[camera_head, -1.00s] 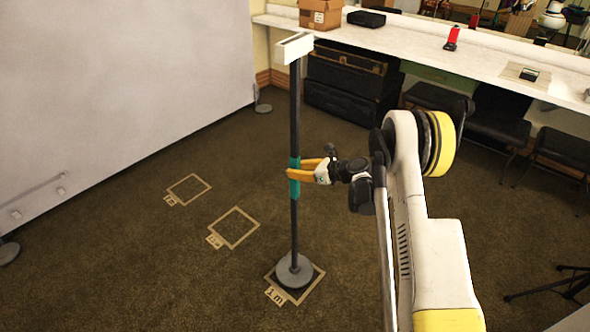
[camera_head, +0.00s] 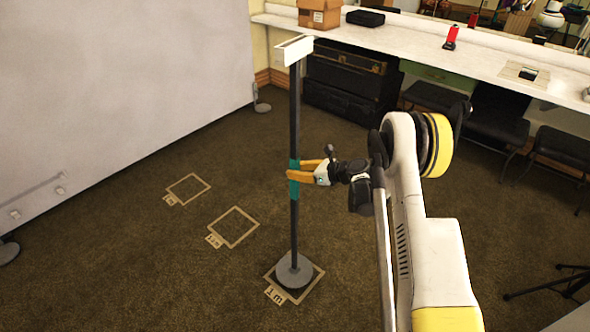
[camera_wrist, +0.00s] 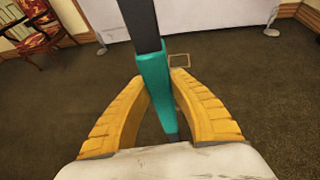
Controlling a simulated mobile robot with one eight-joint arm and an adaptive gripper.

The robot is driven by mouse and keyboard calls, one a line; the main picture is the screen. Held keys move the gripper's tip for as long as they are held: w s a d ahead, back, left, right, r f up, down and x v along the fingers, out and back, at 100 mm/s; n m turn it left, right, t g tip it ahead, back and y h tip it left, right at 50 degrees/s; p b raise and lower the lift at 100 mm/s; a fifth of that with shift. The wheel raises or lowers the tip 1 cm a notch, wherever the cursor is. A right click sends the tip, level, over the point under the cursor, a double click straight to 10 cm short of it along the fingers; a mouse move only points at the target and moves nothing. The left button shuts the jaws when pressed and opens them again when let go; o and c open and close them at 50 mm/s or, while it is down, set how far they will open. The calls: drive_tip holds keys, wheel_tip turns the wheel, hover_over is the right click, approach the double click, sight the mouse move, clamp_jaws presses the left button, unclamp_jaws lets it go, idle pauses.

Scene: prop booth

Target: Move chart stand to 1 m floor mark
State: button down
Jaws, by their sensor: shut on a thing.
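The chart stand (camera_head: 294,125) is a dark upright pole with a white holder at its top, a teal grip sleeve and a round grey base.
Two more taped squares, one in the middle (camera_head: 233,228) and one farther back (camera_head: 188,189), lie empty to the left. A pale screen (camera_head: 120,80) stands at left. A white counter (camera_head: 420,40) with a cardboard box (camera_head: 320,13) runs along the back; chairs (camera_head: 497,130) stand below it.

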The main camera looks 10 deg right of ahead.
drive_tip(key=shift+f, duration=0.6)
idle(0.3)
drive_tip(key=shift+f, duration=1.35)
idle(1.0)
drive_tip(key=c, duration=1.2)
unclamp_jaws()
drive_tip(key=shift+f, duration=0.1)
